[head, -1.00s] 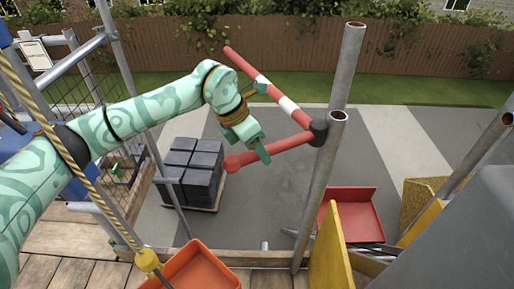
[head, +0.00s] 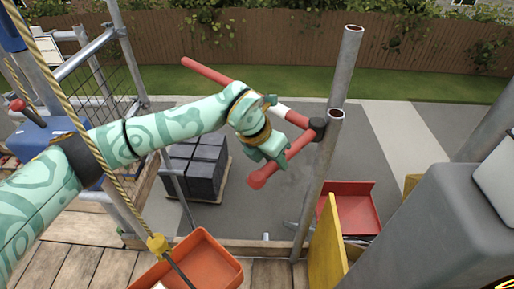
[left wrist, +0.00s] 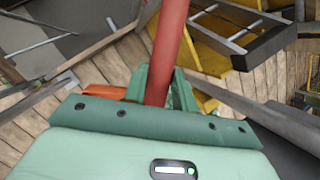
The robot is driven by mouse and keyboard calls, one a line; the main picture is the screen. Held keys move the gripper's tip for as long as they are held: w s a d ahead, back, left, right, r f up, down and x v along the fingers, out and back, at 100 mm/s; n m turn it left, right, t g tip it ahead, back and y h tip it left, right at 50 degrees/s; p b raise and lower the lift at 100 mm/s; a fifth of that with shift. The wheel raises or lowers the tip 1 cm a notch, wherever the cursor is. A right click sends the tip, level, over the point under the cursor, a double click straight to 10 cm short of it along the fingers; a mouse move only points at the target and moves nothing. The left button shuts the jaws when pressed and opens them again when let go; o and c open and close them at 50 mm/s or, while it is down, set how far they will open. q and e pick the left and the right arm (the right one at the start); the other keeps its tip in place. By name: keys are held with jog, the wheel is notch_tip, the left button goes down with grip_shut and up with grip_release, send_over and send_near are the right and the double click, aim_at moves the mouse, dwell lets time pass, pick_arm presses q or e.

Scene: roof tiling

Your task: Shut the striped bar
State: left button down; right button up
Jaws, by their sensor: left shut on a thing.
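The striped bar (head: 212,75), red with a white band, is a swing bar with two arms that meet at a black hinge collar on a grey scaffold pole (head: 325,165). The upper arm reaches out toward the fence, and the lower red arm (head: 262,178) ends in a knob. It stands out over the ground, away from the left posts. My left gripper (head: 280,158) is shut on the lower arm; the left wrist view shows the red tube (left wrist: 168,50) between its green fingers (left wrist: 160,88). My right gripper is not in view.
An orange bin (head: 200,262) hangs by a yellow rope (head: 75,115) at the plank deck's edge. A pallet of dark tiles (head: 203,165) stands on the ground below. A red tray (head: 350,208) and a yellow board (head: 326,245) are at the right.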

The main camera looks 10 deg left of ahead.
pick_arm(q)
jog(key=shift+s+d+r+n, duration=0.2)
jog(key=shift+d+n, duration=0.1)
jog(key=shift+d, duration=0.1)
jog(key=shift+f, duration=0.15)
jog(key=c, duration=1.1)
grip_release()
pick_arm(e)
jog(key=shift+w+a+r, duration=0.1)
jog(key=shift+a+r, duration=0.25)
jog(key=shift+a, duration=0.25)
pick_arm(q)
jog(key=shift+a+r, duration=0.15)
jog(key=shift+r, duration=0.15)
jog(key=p+v, duration=0.1)
jog(key=v, duration=0.6)
jog(key=p+v, duration=0.1)
jog(key=v, duration=0.7)
jog(key=shift+s+r, duration=0.3)
pick_arm(e)
jog(key=shift+w+d+r, duration=0.1)
jog(key=shift+d+r, duration=0.05)
jog(key=shift+r, duration=0.35)
jog(key=shift+w+d+r, duration=0.1)
jog(key=shift+r, duration=0.35)
